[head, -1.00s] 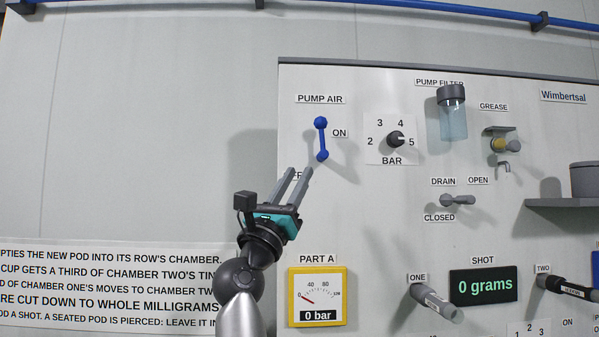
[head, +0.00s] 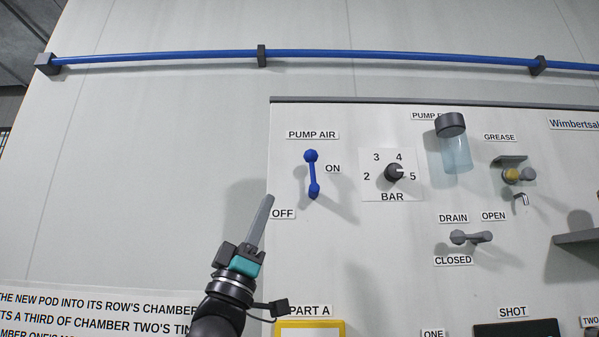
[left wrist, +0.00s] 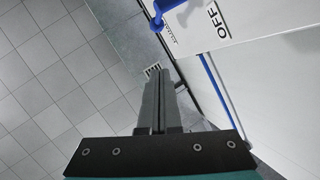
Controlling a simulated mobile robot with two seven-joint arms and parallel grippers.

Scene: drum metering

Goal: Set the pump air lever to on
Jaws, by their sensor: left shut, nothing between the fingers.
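The blue pump air lever (head: 312,174) is on the panel under the PUMP AIR label (head: 312,135). In the left wrist view the shut fingers (left wrist: 160,75) point up toward the lever (left wrist: 176,12), which is partly cut off at the top edge. My right gripper is not in view.
Right of the lever are the BAR knob (head: 394,172), the filter cup (head: 455,148) and the drain handle (head: 471,238). A yellow-framed gauge (head: 310,329) is below.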

